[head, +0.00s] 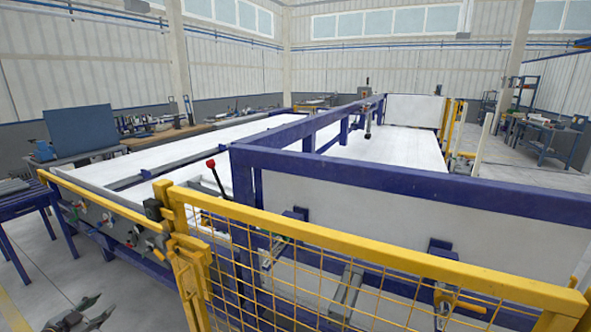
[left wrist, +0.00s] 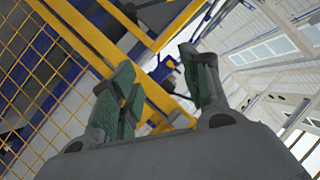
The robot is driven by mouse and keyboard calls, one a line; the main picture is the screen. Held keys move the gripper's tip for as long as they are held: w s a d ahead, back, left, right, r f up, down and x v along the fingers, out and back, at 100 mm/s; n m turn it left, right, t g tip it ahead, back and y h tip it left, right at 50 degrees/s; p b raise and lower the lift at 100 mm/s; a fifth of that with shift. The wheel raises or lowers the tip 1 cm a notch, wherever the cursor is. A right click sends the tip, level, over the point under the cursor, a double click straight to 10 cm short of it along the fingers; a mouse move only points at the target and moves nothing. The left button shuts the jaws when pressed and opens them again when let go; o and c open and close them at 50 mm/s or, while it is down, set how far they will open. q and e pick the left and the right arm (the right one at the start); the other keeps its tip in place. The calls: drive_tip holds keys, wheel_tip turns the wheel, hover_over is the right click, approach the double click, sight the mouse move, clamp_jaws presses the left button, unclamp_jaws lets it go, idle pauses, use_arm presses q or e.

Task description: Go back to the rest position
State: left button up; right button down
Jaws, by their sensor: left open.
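My left gripper (head: 90,312) shows at the bottom left edge of the head view, low over the grey floor and in front of the machine. In the left wrist view its two fingers (left wrist: 160,85) stand apart with green pads, and nothing is held between them. Yellow fence bars show behind the fingers there. My right gripper is in neither view. No loose pipe can be made out clearly.
A yellow mesh fence (head: 350,245) crosses the front, to the right of my left gripper. Behind it stands a blue-framed machine (head: 400,185) with white beds. A blue table (head: 20,200) stands at the left edge. The floor (head: 60,265) at lower left is mostly clear.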

use_arm(q)
drive_tip(key=s+a+f+g+y, duration=0.3)
drive_tip(key=s+a+f, duration=0.4)
drive_tip(key=s+f, duration=0.25)
drive_tip(key=s+a+f+g+y, duration=0.2)
drive_tip(key=s+a+f+g, duration=0.1)
drive_tip(key=s+a+f, duration=0.6)
drive_tip(key=s+d+f+n+g, duration=0.1)
drive_tip(key=s+d+f+g, duration=0.2)
drive_tip(key=s+f, duration=0.8)
drive_tip(key=s+d+f+n+g, duration=0.1)
drive_tip(key=s+d+f+g, duration=0.15)
drive_tip(key=s+f, duration=0.85)
drive_tip(key=s+d+f+n+g+h, duration=0.1)
drive_tip(key=s+d+f, duration=0.35)
drive_tip(key=d, duration=0.35)
drive_tip(key=s+d+f, duration=0.4)
drive_tip(key=s+d, duration=0.1)
drive_tip(key=d, duration=0.3)
drive_tip(key=s+d+f+n+g+h, duration=0.1)
drive_tip(key=s+d+f, duration=0.35)
drive_tip(key=d, duration=0.35)
drive_tip(key=w+d+f+h, duration=0.1)
drive_tip(key=w+d, duration=0.3)
drive_tip(key=d, duration=0.8)
drive_tip(key=w+d+f+h, duration=0.2)
drive_tip(key=w+d, duration=0.1)
drive_tip(key=d, duration=1)
drive_tip(key=shift+w+t, duration=0.35)
drive_tip(key=shift+w, duration=0.05)
